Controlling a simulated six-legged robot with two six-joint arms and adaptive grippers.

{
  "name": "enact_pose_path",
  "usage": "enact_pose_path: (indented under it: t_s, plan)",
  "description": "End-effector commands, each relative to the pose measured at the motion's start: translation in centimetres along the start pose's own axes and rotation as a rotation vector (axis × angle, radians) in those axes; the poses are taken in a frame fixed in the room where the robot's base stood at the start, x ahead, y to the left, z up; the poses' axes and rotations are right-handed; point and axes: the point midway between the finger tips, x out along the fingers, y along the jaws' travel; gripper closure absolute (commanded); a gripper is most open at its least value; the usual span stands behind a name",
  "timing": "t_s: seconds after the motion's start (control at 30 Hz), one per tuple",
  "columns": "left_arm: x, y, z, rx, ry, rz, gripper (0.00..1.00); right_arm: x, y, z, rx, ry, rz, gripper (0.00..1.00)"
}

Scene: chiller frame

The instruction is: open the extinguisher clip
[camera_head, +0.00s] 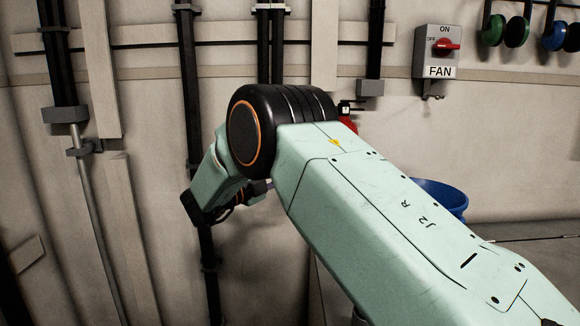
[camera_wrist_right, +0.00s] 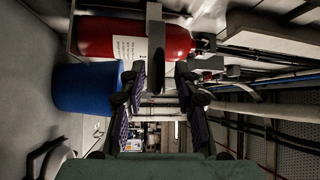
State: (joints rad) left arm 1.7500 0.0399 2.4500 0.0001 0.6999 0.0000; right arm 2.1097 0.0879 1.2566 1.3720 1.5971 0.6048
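The red fire extinguisher (camera_wrist_right: 100,36) lies across the top of the right wrist view, with a white label. A grey clip band (camera_wrist_right: 155,40) crosses its body, and its lower end reaches down between my right gripper's fingers. My right gripper (camera_wrist_right: 160,82) is open, with one dark padded finger on each side of that end; I see gaps and cannot tell any contact. In the head view only a small red part of the extinguisher (camera_head: 348,124) shows behind my right arm, and the clip is hidden. My left gripper is in neither view.
A blue bin (camera_wrist_right: 82,88) is beside the extinguisher; its rim shows behind my arm in the head view (camera_head: 440,190). A FAN switch box (camera_head: 437,52) and hanging ear defenders (camera_head: 505,30) are on the wall. Dark vertical pipes (camera_head: 190,90) run down the wall at left.

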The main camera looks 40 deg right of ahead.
Motion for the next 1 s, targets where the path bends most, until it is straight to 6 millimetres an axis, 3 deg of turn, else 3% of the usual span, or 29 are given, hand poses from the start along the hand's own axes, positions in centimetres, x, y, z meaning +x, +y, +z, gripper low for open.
enact_pose_path:
  t_s: [0.3, 0.5, 1.0]
  plan:
    - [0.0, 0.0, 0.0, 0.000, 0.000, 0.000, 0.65, -6.7, -0.1, 0.0, -0.001, -0.003, -0.004, 0.68]
    - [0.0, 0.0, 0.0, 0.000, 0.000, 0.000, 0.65, -9.3, 0.0, -0.1, 0.000, -0.002, -0.002, 0.68]
    - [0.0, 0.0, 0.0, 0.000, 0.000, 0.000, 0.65, -10.1, 0.0, -0.1, -0.001, 0.001, -0.001, 0.68]
